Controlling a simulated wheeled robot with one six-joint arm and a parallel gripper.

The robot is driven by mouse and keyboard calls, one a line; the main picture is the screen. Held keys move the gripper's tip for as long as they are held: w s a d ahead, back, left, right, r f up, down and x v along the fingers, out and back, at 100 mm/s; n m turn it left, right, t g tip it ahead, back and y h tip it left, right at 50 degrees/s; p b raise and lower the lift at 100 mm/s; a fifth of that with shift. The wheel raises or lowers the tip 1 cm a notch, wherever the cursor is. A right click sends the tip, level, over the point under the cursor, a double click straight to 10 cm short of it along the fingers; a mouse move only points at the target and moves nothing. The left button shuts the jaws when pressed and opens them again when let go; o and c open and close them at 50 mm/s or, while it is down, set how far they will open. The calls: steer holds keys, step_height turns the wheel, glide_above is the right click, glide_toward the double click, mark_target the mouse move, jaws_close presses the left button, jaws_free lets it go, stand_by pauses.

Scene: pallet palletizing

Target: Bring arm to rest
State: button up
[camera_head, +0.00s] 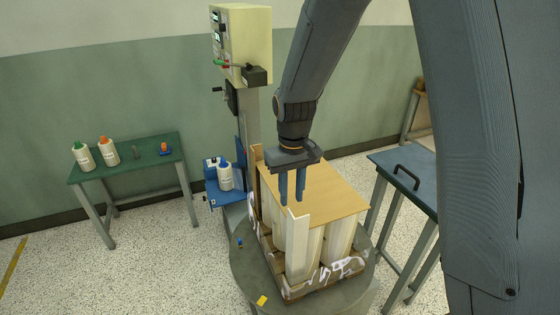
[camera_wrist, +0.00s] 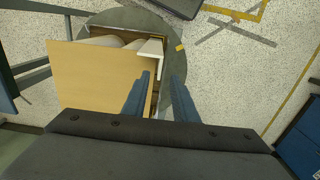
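My gripper (camera_head: 291,202) points down over the near left corner of the pallet load. Its two blue fingers are apart and nothing shows held between them. In the wrist view my gripper (camera_wrist: 162,75) also shows a clear gap between the fingers. A cream corner post (camera_head: 297,245) stands upright at that corner, just below the fingertips. Its angled top (camera_wrist: 151,49) shows in the wrist view beyond the fingers. I cannot tell whether the fingers touch it. A tan flat sheet (camera_head: 325,190) lies on top of white cylindrical goods (camera_head: 340,240). My arm comes down from above.
The load stands on a round grey turntable (camera_head: 262,285) with a control column (camera_head: 240,45) behind it. A green table (camera_head: 125,165) with bottles stands left. A blue table (camera_head: 410,180) with a black handle stands right. A blue shelf (camera_head: 222,195) holds a bottle.

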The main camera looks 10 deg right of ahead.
steer(key=s+d+f+m+t+b, duration=0.1)
steer(key=s+d+f+m+b, duration=0.1)
steer(key=s+d+b, duration=0.4)
steer(key=s+d+m, duration=0.1)
steer(key=s+d, duration=0.3)
steer(key=s, duration=0.2)
steer(key=shift+s+f+b, duration=0.15)
steer(key=shift+s+b, duration=0.1)
steer(key=shift+b, duration=0.1)
